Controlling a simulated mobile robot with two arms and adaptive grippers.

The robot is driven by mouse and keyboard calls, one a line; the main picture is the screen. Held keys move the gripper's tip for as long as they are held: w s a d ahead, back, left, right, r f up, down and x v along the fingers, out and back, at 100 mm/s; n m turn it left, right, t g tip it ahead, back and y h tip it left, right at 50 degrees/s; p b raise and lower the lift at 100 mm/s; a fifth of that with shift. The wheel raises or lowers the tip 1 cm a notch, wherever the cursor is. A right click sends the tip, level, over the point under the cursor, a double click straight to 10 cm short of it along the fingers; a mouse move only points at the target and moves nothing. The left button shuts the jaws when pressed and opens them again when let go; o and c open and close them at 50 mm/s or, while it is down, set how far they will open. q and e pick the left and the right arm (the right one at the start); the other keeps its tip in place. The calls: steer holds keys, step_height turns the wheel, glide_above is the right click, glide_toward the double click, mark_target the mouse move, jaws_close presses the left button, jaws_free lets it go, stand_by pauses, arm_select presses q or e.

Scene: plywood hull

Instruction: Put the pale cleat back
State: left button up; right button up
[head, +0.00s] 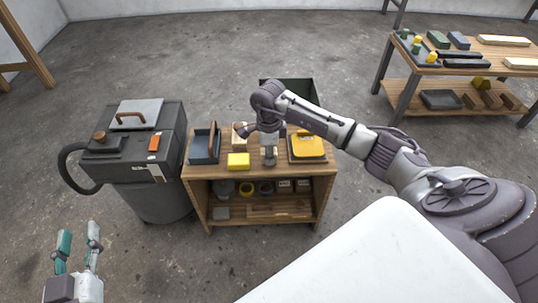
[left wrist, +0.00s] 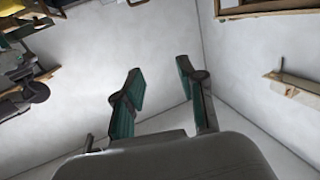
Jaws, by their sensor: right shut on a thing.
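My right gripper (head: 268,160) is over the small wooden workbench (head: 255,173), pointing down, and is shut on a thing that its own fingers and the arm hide. A pale wooden piece (head: 238,128) shows just left of my right wrist; I cannot tell whether it is the pale cleat. My left gripper (head: 78,245) is open and empty, low at the left, away from the bench. In the left wrist view its fingers (left wrist: 160,85) stand apart with only pale wall between them.
A grey bin with a tool top (head: 150,185) stands left. A second bench (head: 470,62) stands back right. The floor between is clear.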

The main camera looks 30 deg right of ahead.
arm_select(q)
steer(key=shift+r, duration=0.2)
arm_select(e)
steer(key=shift+f, duration=0.1)
steer(key=shift+f, duration=0.1)
steer(key=o, duration=1)
arm_select(q)
steer(key=shift+d+r+t, duration=0.1)
steer(key=shift+r+t, duration=0.2)
steer(key=shift+t, duration=0.1)
